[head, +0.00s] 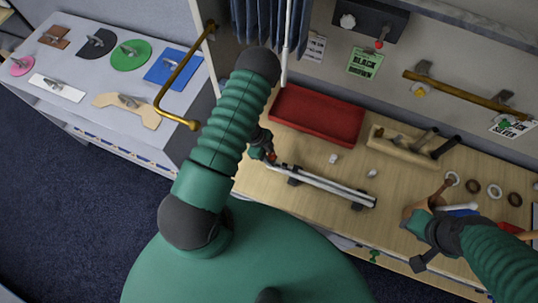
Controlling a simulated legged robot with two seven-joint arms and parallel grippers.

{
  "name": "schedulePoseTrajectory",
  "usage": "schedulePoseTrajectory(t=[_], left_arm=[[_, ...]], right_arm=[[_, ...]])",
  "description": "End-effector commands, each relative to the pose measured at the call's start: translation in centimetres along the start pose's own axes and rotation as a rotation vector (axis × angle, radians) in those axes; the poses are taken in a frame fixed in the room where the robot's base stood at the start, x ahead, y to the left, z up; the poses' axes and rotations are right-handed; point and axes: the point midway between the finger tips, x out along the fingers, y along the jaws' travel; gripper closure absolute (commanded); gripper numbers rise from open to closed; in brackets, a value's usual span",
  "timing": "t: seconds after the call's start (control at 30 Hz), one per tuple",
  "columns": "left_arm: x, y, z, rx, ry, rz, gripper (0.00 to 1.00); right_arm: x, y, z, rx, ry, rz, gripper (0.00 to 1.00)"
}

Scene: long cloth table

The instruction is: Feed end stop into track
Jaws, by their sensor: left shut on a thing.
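The track (325,187) is a pale metal rail lying on dark supports on the wooden table, running from mid-left down to the right. My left gripper (270,158) is at the track's left end, shut on a small piece, seemingly the end stop. The piece is mostly hidden by the fingers, and I cannot tell whether it is inside the track or just touching its end. My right gripper (420,222) is low at the right, beside a brown wooden thing; its fingers are unclear.
A red tray (318,115) lies behind the track. A wooden tool holder (400,147) stands to its right. Small pale pieces (333,158) lie between them and the track. Several rings (473,187) lie at the right. A brass rail (178,75) rises at the left.

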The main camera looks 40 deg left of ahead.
Motion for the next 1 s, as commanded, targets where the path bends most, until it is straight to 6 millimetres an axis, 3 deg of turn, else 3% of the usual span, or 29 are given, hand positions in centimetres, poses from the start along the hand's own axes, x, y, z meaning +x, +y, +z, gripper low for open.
schedulePoseTrajectory(t=[0.4, 0.43, 0.6, 1.0], left_arm=[[0.39, 0.04, -1.01, 0.001, 0.001, 0.001, 1.00], [0.38, 0.04, -0.96, 0.001, 0.000, 0.001, 0.73], [0.38, 0.03, -0.94, 0.001, 0.000, 0.001, 0.52], [-0.50, -0.14, -0.86, 0.001, -0.001, -0.002, 0.52]], right_arm=[[-0.10, 0.00, -0.02, 0.000, 0.000, 0.000, 0.64], [-0.09, 0.00, -0.02, 0.000, 0.000, 0.000, 0.64], [-0.08, 0.00, -0.02, 0.000, 0.000, 0.000, 0.64], [0.27, 0.00, 0.06, 0.000, 0.000, 0.000, 0.64]])
